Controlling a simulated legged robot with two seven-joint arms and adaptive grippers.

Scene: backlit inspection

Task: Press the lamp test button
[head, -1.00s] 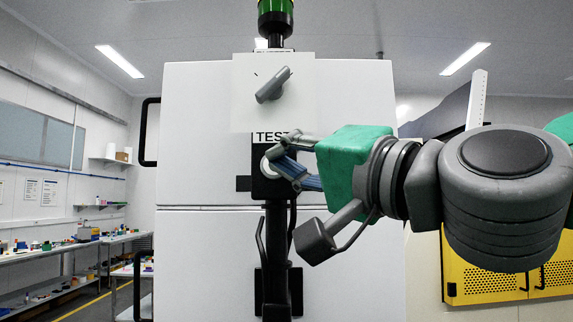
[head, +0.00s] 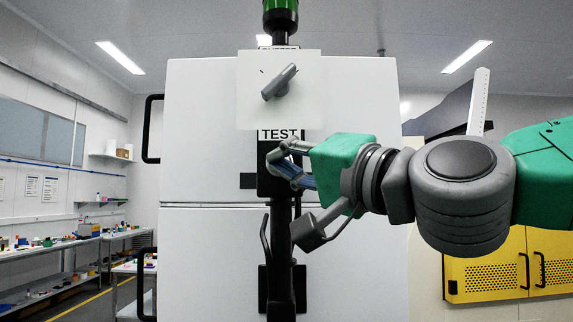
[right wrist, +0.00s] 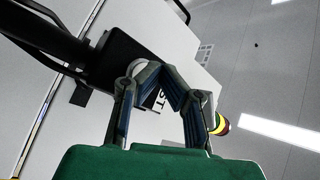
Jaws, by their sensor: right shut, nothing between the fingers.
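The lamp test button is a pale round button on a black box (head: 265,183) under a label reading TEST (head: 279,134). In the head view my fingers cover most of it. In the right wrist view the pale button (right wrist: 137,67) shows partly behind a fingertip. My right gripper (head: 279,155) is shut and empty, with its fingertips at the face of the black box. It also shows in the right wrist view (right wrist: 165,70). I cannot tell whether a fingertip touches the button. My left gripper is not in view.
A grey rotary handle (head: 279,83) on a white plate (head: 306,110) sits just above the label. A green lamp (head: 280,20) tops the post. A white cabinet (head: 205,110) stands behind. A yellow cabinet (head: 485,275) is at right, and cluttered benches (head: 55,246) are at left.

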